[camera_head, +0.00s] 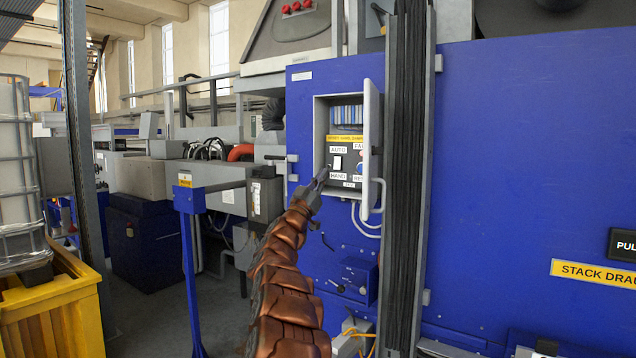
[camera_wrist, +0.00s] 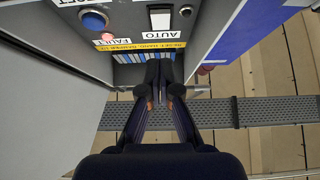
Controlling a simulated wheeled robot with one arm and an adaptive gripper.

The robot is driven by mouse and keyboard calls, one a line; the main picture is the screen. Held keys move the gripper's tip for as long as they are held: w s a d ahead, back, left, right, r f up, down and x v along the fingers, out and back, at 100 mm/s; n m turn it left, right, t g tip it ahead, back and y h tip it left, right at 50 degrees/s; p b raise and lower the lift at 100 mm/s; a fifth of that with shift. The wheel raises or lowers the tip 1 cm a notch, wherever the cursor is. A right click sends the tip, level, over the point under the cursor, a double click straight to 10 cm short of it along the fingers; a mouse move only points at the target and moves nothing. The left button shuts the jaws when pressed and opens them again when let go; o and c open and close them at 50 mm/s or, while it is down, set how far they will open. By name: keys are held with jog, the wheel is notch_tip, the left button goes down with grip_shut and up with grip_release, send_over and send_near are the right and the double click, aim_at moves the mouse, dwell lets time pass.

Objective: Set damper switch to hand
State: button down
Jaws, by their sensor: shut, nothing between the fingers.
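The damper switch is a white rocker (camera_head: 338,162) on a dark panel inside an open grey box. The AUTO label (camera_head: 339,149) is above it and the HAND label (camera_head: 338,176) below. I cannot tell which side is pressed. In the wrist view the picture is upside down, and the white rocker (camera_wrist: 160,19) shows at the top edge beside the AUTO label (camera_wrist: 158,35); HAND is out of frame. My gripper (camera_head: 322,178) is shut and empty, at the lower left of the switch in the head view. In the wrist view its fingertips (camera_wrist: 160,68) lie together; contact cannot be told.
The box's open door (camera_head: 371,150) stands out on the right. A blue button (camera_wrist: 93,20) and a FAULT lamp (camera_wrist: 107,37) sit beside the switch. A dark vertical bellows (camera_head: 405,180) is right of the box. A small blue control box (camera_head: 355,279) is below.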

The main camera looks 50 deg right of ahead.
aim_at(337, 164)
jog(key=shift+w+d+r+p, duration=0.15)
jog(key=shift+d+p, duration=0.15)
jog(key=shift+d, duration=0.5)
jog(key=shift+s+d+r+p, duration=0.15)
jog(key=shift+d+p, duration=0.2)
jog(key=shift+d, duration=0.45)
jog(key=shift+w+d+r+p, duration=0.15)
jog(key=shift+d+p, duration=0.15)
jog(key=shift+d, duration=0.5)
jog(key=shift+d+f+t, duration=0.15)
jog(key=shift+d+t, duration=0.15)
jog(key=shift+d, duration=0.1)
jog(key=shift+w, duration=0.15)
